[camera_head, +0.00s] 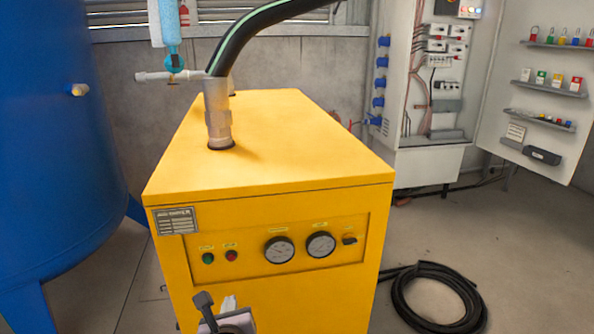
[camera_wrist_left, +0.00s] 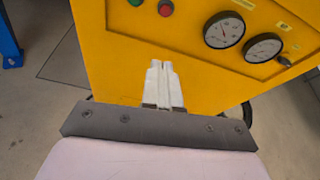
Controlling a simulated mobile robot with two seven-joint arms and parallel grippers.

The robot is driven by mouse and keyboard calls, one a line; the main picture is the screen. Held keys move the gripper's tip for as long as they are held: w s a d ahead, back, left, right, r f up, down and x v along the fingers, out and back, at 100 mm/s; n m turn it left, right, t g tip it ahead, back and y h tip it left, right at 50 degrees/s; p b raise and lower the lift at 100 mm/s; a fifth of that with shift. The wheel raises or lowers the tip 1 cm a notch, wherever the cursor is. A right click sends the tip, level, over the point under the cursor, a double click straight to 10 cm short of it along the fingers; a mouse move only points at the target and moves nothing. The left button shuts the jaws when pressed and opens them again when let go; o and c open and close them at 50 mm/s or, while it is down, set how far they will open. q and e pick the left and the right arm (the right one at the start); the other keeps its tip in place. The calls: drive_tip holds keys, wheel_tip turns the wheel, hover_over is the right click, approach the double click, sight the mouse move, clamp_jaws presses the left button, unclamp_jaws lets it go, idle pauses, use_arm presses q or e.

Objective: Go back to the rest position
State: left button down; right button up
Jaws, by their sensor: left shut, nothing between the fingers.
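My left gripper (camera_head: 229,304) is low in front of the yellow machine (camera_head: 280,140), at the bottom edge of the head view. In the left wrist view its two pale fingers (camera_wrist_left: 159,66) are together, with nothing between them. They point at the lower front of the machine, below the green button (camera_head: 208,258) and red button (camera_head: 232,255). I cannot tell the exact gap to the panel. My right gripper is in neither view.
A blue tank (camera_head: 55,150) stands at the left. A pipe fitting (camera_head: 217,112) with a black hose (camera_head: 250,30) rises from the machine top. An open electrical cabinet (camera_head: 435,165) stands behind right. A coiled black hose (camera_head: 475,297) lies on the floor at right.

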use_arm(q)
drive_tip(key=s+a+f+n+g+h, duration=0.1)
drive_tip(key=s+f+n, duration=0.3)
drive_tip(key=s+n, duration=0.4)
drive_tip(key=s+a+f+n+g+h, duration=0.1)
drive_tip(key=s+f+n+h, duration=0.1)
drive_tip(key=s+f+n, duration=0.3)
drive_tip(key=s+a+f+n+g+h, duration=0.1)
drive_tip(key=s+f+n, duration=0.3)
drive_tip(key=s+n, duration=0.7)
drive_tip(key=shift+f+n+h, duration=0.3)
drive_tip(key=shift+n+h, duration=0.5)
drive_tip(key=shift+n, duration=1.8)
